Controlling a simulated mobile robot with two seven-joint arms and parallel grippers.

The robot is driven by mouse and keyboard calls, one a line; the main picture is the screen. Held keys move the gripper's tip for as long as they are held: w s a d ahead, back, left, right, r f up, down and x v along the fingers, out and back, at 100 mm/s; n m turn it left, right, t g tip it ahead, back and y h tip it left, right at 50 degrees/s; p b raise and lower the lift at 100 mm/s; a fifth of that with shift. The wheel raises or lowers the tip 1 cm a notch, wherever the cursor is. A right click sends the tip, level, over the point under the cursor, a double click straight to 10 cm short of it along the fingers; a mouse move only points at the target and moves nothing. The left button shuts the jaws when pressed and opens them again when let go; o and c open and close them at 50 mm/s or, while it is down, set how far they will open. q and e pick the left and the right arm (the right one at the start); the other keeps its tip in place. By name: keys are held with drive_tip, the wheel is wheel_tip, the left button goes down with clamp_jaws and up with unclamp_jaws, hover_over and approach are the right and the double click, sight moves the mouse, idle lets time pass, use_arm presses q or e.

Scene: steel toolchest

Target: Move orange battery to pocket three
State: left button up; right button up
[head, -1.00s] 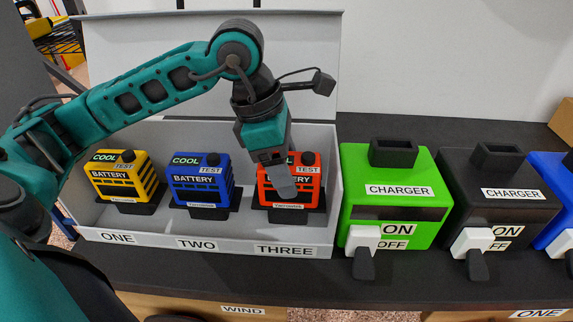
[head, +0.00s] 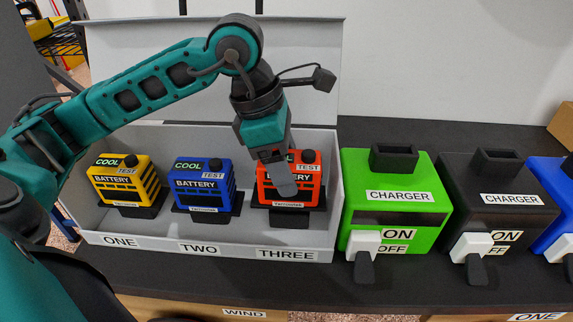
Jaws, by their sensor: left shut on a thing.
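The orange battery (head: 307,187) stands upright at the pocket labelled THREE (head: 286,254), at the right end of the grey open-lidded box (head: 215,247). My left gripper (head: 281,177) reaches down from above and is shut on the orange battery, with a finger across its front that covers part of the label. The battery's underside meets the black holder (head: 290,220); whether it is fully seated I cannot tell. My right gripper is not in view.
A yellow battery (head: 125,180) stands at pocket ONE and a blue battery (head: 202,185) at pocket TWO. A green charger (head: 393,222) is close to the box's right side, with a black charger (head: 497,212) and a blue charger (head: 557,230) beyond it.

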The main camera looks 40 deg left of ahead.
use_arm(q)
drive_tip(key=shift+r+p, duration=0.35)
drive_tip(key=shift+r, duration=0.45)
drive_tip(key=shift+w+b, duration=0.1)
drive_tip(key=shift+b, duration=0.4)
idle(1.4)
drive_tip(key=shift+f+b, duration=1.1)
drive_tip(key=shift+d+f+b, duration=0.2)
drive_tip(key=shift+f+b, duration=0.3)
drive_tip(key=o, duration=1.6)
drive_tip(key=shift+f, duration=0.1)
